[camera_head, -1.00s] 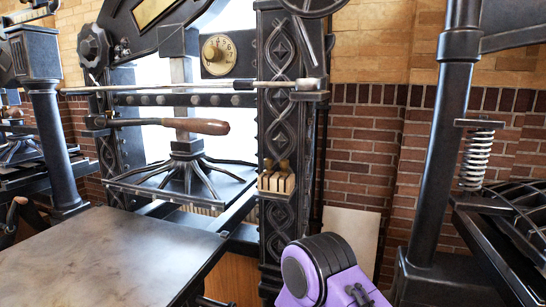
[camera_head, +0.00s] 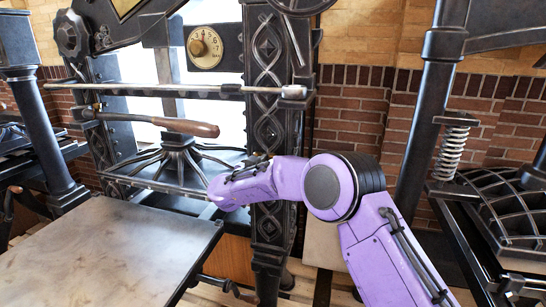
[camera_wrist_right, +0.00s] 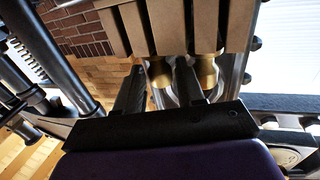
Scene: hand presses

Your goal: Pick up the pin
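Two brass pins show in the right wrist view, a left pin (camera_wrist_right: 160,76) and a right pin (camera_wrist_right: 208,74), at the end of a pale wooden block (camera_wrist_right: 180,25). My right gripper (camera_wrist_right: 158,70) is open, its two dark fingers apart and pointing toward the block. The left pin appears in the gap between the fingers; I cannot tell whether they touch it. One finger partly overlaps the space between the two pins. In the head view my purple right arm hides the block, the pins and the gripper. My left gripper is not in view.
An ornate black press (camera_head: 268,115) stands in front, with a wooden-handled lever (camera_head: 187,127) and a long rod (camera_head: 205,88) across it. A flat metal table (camera_head: 100,260) is at lower left. Another press with a spring (camera_head: 450,155) stands at right.

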